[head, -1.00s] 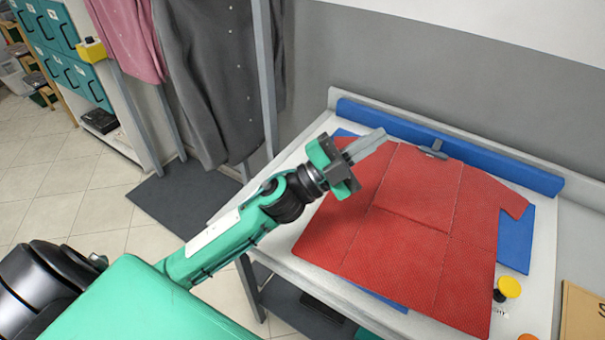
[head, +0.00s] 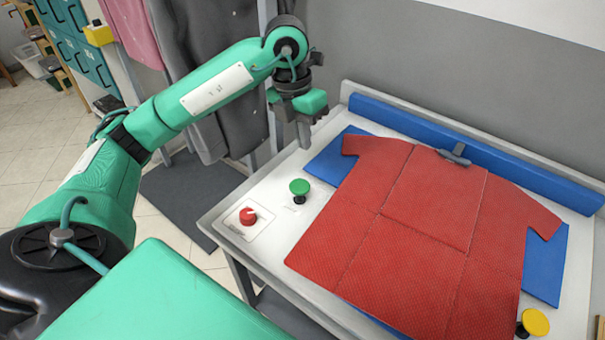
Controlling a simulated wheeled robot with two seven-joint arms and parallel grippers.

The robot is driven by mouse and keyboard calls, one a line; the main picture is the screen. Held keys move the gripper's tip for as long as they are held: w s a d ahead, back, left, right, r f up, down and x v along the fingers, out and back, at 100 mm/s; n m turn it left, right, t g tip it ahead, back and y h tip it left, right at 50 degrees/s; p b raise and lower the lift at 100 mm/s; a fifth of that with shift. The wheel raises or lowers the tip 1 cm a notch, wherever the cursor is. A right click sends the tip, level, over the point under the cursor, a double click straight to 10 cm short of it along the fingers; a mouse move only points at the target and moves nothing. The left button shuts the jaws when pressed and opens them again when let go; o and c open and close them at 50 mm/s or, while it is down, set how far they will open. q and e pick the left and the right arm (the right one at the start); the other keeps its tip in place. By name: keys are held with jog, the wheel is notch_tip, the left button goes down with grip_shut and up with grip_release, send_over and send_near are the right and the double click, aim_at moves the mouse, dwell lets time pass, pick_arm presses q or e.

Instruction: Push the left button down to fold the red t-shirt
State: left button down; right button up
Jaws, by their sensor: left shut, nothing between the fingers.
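The red t-shirt (head: 420,220) lies flat, spread over the blue folding board (head: 545,262) on the white table. A green button (head: 299,188) on a black base stands left of the shirt, its cap raised. A yellow button (head: 534,322) stands at the lower right of the shirt. My left gripper (head: 304,138) is shut and empty, pointing down above and behind the green button, apart from it. My right gripper is not in view.
A red knob (head: 248,216) sits on the table's left corner. A blue bar (head: 470,150) runs along the table's back edge. Dark hanging clothes (head: 195,60) are behind my left arm. Teal lockers (head: 75,45) stand far left.

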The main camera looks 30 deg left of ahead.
pick_arm(q)
jog(key=a, duration=0.1)
jog(key=a+r+y, duration=0.1)
jog(key=shift+w+a+n, duration=0.1)
jog(key=shift+a+n, duration=0.2)
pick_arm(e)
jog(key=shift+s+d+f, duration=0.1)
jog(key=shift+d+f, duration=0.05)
pick_arm(q)
jog(key=shift+f, duration=0.1)
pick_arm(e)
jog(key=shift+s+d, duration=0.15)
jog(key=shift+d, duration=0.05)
